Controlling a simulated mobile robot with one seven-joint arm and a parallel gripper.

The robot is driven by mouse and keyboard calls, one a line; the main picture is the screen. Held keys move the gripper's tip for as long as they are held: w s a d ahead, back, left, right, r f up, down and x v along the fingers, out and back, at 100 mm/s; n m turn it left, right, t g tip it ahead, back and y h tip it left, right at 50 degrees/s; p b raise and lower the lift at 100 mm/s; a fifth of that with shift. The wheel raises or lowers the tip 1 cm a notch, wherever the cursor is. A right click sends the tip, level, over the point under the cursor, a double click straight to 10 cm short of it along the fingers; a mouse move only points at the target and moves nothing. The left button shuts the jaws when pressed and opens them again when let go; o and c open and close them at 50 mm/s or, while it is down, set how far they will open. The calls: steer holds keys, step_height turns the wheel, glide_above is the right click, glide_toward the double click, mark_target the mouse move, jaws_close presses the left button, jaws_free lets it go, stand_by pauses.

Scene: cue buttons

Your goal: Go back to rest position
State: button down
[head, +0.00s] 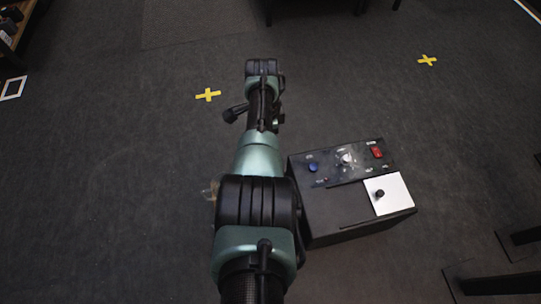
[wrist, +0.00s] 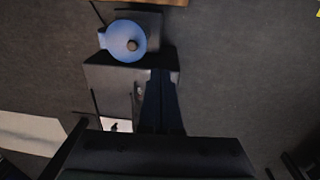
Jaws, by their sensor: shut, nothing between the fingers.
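The black button box (head: 350,222) stands on the dark floor just right of my arm in the head view. Its top has a blue button (head: 313,167), a pale round control (head: 346,158), a red switch (head: 377,152) and a white panel (head: 396,184) with a black knob (head: 380,194). My arm reaches forward past the box's left side. My gripper's fingers cannot be made out in the head view. In the wrist view my gripper (wrist: 161,74) shows as two dark fingers close together, shut and empty.
Yellow crosses mark the floor at the upper middle (head: 208,95) and upper right (head: 427,60). Dark furniture legs (head: 330,8) stand at the top edge, and a shelf (head: 12,30) at the upper left. The floor left of my arm is largely clear.

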steer(key=shift+w+a+r, duration=0.15)
steer(key=shift+w+r, duration=0.25)
steer(key=shift+r, duration=0.3)
